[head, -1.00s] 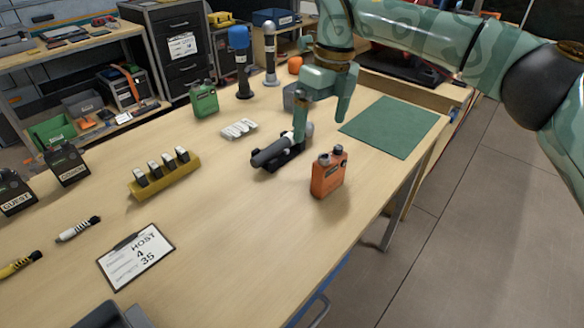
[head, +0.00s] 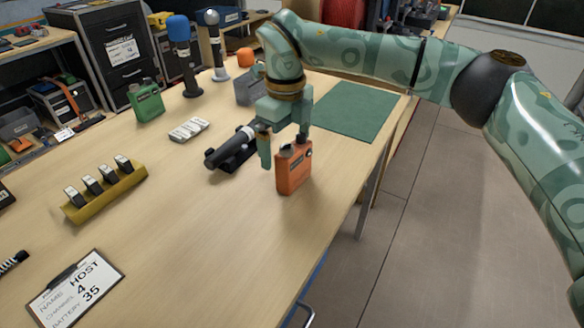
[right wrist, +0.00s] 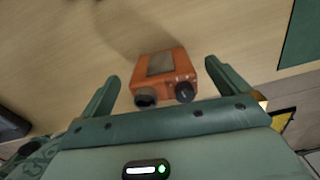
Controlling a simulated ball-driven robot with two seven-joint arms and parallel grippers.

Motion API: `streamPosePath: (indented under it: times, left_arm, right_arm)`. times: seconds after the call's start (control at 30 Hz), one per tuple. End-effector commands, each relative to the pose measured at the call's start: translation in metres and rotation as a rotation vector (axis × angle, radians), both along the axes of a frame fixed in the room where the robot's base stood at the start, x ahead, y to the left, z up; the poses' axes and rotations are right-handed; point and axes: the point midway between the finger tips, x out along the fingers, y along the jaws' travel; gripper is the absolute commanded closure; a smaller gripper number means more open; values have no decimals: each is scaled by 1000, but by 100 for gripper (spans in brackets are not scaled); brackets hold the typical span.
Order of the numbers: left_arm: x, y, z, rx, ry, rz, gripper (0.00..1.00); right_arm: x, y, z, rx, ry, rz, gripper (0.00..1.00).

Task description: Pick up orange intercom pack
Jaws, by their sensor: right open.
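The orange intercom pack (head: 293,171) stands upright on the wooden table, with two dark knobs on its top. In the right wrist view the pack (right wrist: 161,72) lies ahead of the fingers, its knobs toward the gripper. My right gripper (head: 284,150) is open at the top of the pack, one finger on its left and one at its upper right in the head view. In the wrist view the fingertips (right wrist: 164,84) are spread wider than the pack. I cannot tell whether they touch it. My left gripper is not in view.
A dark handheld microphone (head: 230,148) lies in a holder just left of the pack. A green pack (head: 146,101), a yellow battery rack (head: 104,192) and a clipboard (head: 77,290) stand or lie further left. A green mat (head: 350,110) lies behind. The table front is clear.

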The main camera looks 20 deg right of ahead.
Motion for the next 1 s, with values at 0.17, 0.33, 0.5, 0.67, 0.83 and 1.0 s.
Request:
streamPosePath:
  times: [0.17,0.33,0.5,0.67,0.83,1.0]
  left_arm:
    - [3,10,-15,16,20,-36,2]
    - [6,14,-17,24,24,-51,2]
    - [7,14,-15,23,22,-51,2]
    - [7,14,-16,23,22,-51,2]
    - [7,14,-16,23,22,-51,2]
    - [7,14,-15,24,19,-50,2]
  right_arm:
    - [-4,-4,-39,0,9,0,0]
    - [-5,-4,-47,0,4,-1,0]
    - [-5,-4,-45,-1,3,-1,0]
    - [-5,-4,-45,0,2,-1,42]
    - [-5,-4,-44,0,2,-1,53]
    - [-5,-4,-43,-1,1,-1,53]
